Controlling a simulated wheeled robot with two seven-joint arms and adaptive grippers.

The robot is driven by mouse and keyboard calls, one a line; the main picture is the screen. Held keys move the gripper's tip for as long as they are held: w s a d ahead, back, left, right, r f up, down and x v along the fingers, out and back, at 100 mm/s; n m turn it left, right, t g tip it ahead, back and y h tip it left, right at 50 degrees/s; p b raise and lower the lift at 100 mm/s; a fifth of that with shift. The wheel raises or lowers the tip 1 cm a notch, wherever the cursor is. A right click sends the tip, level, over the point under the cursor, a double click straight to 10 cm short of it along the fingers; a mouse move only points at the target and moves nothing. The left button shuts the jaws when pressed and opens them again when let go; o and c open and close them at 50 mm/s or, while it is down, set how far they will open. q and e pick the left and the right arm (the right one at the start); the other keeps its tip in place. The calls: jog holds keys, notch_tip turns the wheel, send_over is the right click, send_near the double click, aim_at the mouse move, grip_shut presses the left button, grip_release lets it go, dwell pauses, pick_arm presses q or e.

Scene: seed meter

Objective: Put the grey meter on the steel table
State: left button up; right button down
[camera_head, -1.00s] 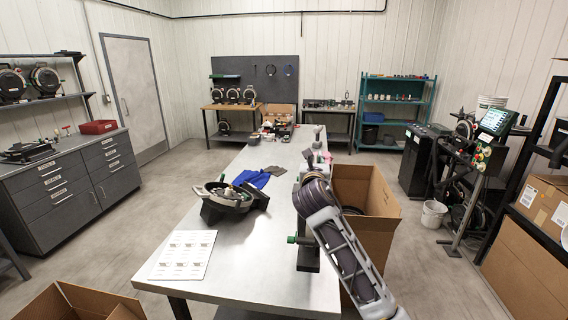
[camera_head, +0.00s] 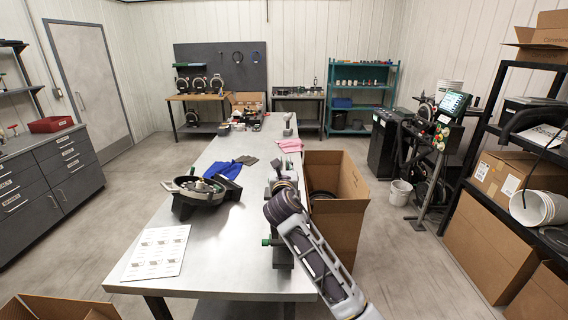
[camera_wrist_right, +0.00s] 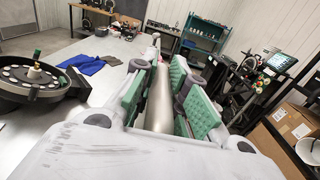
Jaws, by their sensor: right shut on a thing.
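A round meter (camera_head: 205,188) with a light grey rim and black housing lies on the steel table (camera_head: 225,265), left of my right arm. In the right wrist view the meter (camera_wrist_right: 38,80) is at the left edge, showing a disc with holes and a green-capped hub. My right gripper (camera_head: 281,177) is over the table, to the right of the meter and apart from it. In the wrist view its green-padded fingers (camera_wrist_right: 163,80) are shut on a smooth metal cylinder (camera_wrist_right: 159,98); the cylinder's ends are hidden. My left gripper is not in view.
A blue cloth (camera_head: 224,169), a pink cloth (camera_head: 289,145) and a printed sheet (camera_head: 155,252) lie on the table. An open cardboard box (camera_head: 338,215) stands at its right side. A green-knobbed dark fixture (camera_head: 281,250) is by my arm. The table's front middle is bare.

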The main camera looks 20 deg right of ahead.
jog(key=shift+r, duration=0.3)
jog(key=shift+f, duration=1.75)
jog(key=c, duration=1.9)
grip_release()
jog(key=shift+f, duration=0.45)
jog(key=o, duration=0.4)
jog(key=shift+s, duration=0.1)
jog(key=shift+o, duration=0.2)
jog(key=shift+s+a, duration=0.1)
jog(key=shift+s, duration=0.1)
jog(key=shift+s, duration=0.25)
jog(key=shift+b+v, duration=1.1)
jog(key=shift+v, duration=4.55)
